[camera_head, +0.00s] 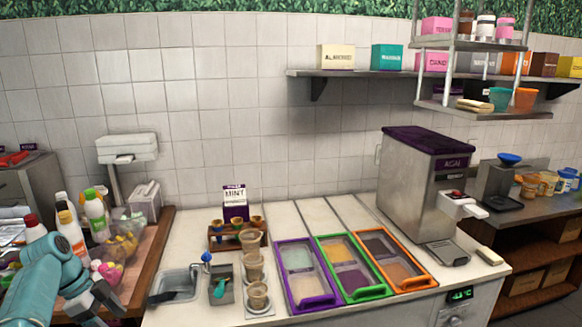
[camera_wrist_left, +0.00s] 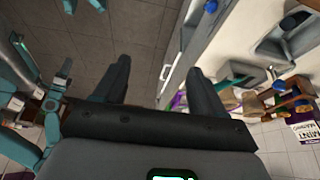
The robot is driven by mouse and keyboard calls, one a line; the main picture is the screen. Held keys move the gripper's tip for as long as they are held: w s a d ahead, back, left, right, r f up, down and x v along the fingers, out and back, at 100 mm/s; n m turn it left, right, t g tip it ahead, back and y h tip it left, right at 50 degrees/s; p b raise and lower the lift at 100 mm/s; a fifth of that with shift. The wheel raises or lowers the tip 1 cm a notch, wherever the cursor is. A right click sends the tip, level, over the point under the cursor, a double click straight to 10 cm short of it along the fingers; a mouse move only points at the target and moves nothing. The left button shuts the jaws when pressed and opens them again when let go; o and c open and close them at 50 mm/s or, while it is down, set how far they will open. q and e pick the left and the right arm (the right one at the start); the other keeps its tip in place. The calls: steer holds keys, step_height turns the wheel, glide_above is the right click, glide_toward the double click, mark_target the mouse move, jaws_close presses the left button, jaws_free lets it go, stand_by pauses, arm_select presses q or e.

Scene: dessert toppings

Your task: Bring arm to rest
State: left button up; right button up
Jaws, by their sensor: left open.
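My left gripper (camera_head: 104,299) is at the lower left in the head view, in front of the wooden-edged side counter and left of the white counter. In the left wrist view the dark fingers of my left gripper (camera_wrist_left: 160,84) are wide apart with nothing between them. Behind them show the grey floor (camera_wrist_left: 140,35) and the edge of the counter. My right gripper cannot be made out in either view; teal parts of my own body show at the left of the wrist view.
Bottles (camera_head: 97,214) stand on the side counter close to my left arm. The white counter (camera_head: 186,232) holds a sink (camera_head: 180,284), a cup stack (camera_head: 257,297), framed topping bins (camera_head: 305,286) and a machine (camera_head: 420,180). Floor shows open below the gripper in the wrist view.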

arm_select(q)
steer(key=d+f+n+b, duration=0.1)
steer(key=d+f+n, duration=0.2)
steer(key=d+f, duration=0.35)
steer(key=d+f+n, duration=0.2)
steer(key=d+f, duration=0.1)
steer(key=f, duration=0.6)
steer(key=d+f+n+b, duration=0.1)
steer(key=d+f+n, duration=0.25)
steer(key=f, duration=0.45)
steer(key=s+d+f+n+b, duration=0.1)
steer(key=s+d+f+n, duration=0.3)
steer(key=s+d+f, duration=0.8)
steer(key=s+d+r+n, duration=0.1)
steer(key=s+d+n, duration=0.1)
steer(key=s, duration=0.5)
steer(key=s+d+r+n, duration=0.1)
steer(key=s+d+n, duration=0.1)
steer(key=s, duration=0.6)
steer(key=shift+s+d+g+b, duration=0.25)
steer(key=shift+d+g+b, duration=0.05)
steer(key=shift+b, duration=0.15)
arm_select(e)
steer(key=f, duration=0.2)
steer(key=w+f, duration=0.1)
steer(key=f, duration=0.1)
steer(key=shift+a+f, duration=0.1)
arm_select(q)
steer(key=shift+w+n, duration=0.15)
steer(key=shift+n, duration=0.1)
